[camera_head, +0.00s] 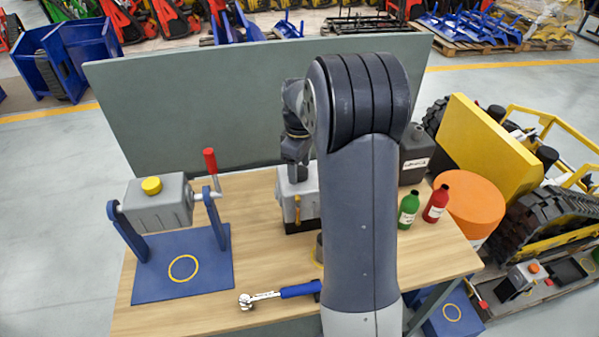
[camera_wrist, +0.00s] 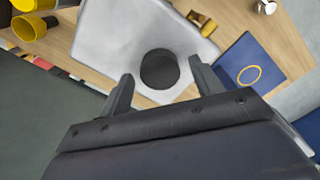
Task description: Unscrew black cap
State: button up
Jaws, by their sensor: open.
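The black cap (camera_wrist: 159,69) is a dark round disc on top of a light grey box (camera_wrist: 115,45) in the wrist view. My gripper (camera_wrist: 160,85) is open, with one finger on each side of the cap and a gap to each. I cannot tell how far above the cap the fingertips are. In the head view the grey box (camera_head: 284,205) stands on the wooden table, partly hidden behind my arm. The cap is hidden there by my gripper (camera_head: 293,178), which is over the box.
A grey housing with a yellow cap (camera_head: 151,186) sits on a blue stand (camera_head: 207,267) at left. A ratchet wrench (camera_head: 285,293) lies in front. Green (camera_head: 408,210) and red (camera_head: 435,204) bottles and a dark canister (camera_head: 413,155) stand right. A grey panel (camera_head: 210,105) rises behind.

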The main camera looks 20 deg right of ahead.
jog(key=m, duration=0.7)
dwell(0.4)
jog(key=c, duration=0.9)
jog(key=n, duration=0.2)
jog(key=shift+n, duration=0.4)
jog(key=n, duration=0.4)
jog(key=shift+n, duration=1.3)
jog(key=n, duration=0.4)
jog(key=shift+n, duration=0.4)
jog(key=n, duration=0.5)
